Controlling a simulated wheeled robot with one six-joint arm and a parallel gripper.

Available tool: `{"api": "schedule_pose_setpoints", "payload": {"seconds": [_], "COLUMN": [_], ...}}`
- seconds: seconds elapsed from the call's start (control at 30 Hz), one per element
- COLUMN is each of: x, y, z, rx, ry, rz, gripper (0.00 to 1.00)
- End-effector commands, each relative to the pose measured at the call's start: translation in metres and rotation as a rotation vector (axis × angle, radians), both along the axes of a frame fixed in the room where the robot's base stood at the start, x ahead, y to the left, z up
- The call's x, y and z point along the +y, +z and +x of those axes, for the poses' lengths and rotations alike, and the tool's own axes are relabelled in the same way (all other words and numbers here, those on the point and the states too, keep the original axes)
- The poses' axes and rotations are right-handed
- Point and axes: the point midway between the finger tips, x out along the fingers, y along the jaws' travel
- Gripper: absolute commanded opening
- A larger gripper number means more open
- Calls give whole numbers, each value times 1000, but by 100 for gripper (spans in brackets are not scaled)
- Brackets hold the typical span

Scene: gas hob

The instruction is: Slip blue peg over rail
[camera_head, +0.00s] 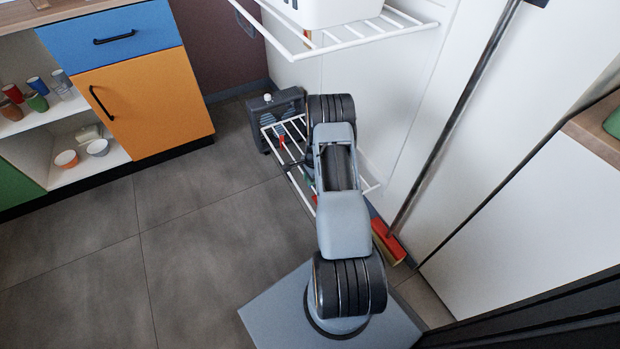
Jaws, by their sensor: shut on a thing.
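A low white wire rack (372,187) with thin rails stands out from the white wall, partly behind my arm. I cannot pick out the blue peg for certain. I cannot tell whether the gripper or what it holds touches a rail.
A higher white rack (372,36) carries a white bin (325,10). A red-headed broom (388,241) leans at the right. The orange-door cabinet (145,105) is at the left. Grey floor is clear left of my arm.

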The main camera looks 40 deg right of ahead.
Motion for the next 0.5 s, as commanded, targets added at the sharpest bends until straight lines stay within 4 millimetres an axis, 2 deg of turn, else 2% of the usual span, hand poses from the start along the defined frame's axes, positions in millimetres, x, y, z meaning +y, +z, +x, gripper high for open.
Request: {"api": "schedule_pose_setpoints", "payload": {"seconds": [0.5], "x": [0], "y": [-31], "z": [0], "rx": [0], "ry": [0], "rz": [0], "gripper": [0]}}
